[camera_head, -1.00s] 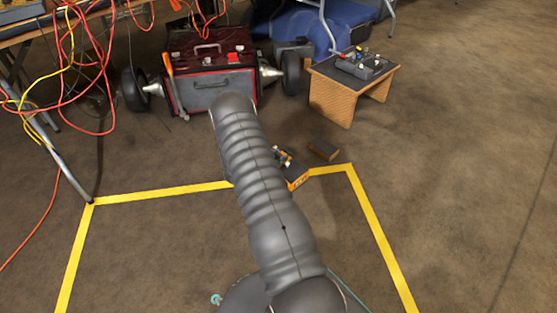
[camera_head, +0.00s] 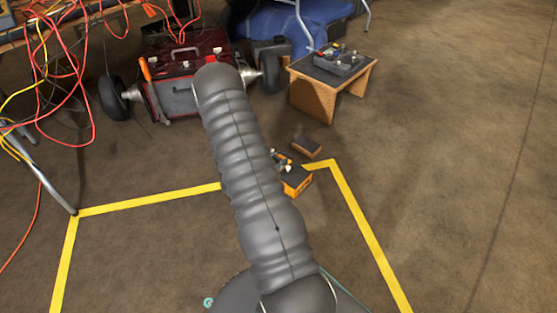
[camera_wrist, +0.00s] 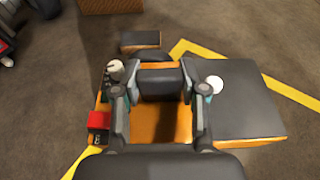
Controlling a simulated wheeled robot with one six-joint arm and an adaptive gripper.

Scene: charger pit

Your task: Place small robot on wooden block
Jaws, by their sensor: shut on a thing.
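The small robot (camera_wrist: 240,95) is an orange box with dark flat top panels, a white knob and a red part. It fills the middle of the wrist view, and its orange side shows past my arm in the head view (camera_head: 297,184). My gripper (camera_wrist: 157,82) is shut on a dark raised part in the middle of its top. The gripper is hidden in the head view. The wooden block (camera_wrist: 141,40) is small, with a dark top and brown sides. It lies on the floor just beyond the robot, also in the head view (camera_head: 306,147); nothing is on it.
Yellow tape (camera_head: 365,225) marks the floor near the robot. A wooden bench (camera_head: 312,100) with grey gear on top stands beyond the block. A red wheeled case (camera_head: 180,95), cables (camera_head: 60,80) and a table leg are at left. The floor at right is clear.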

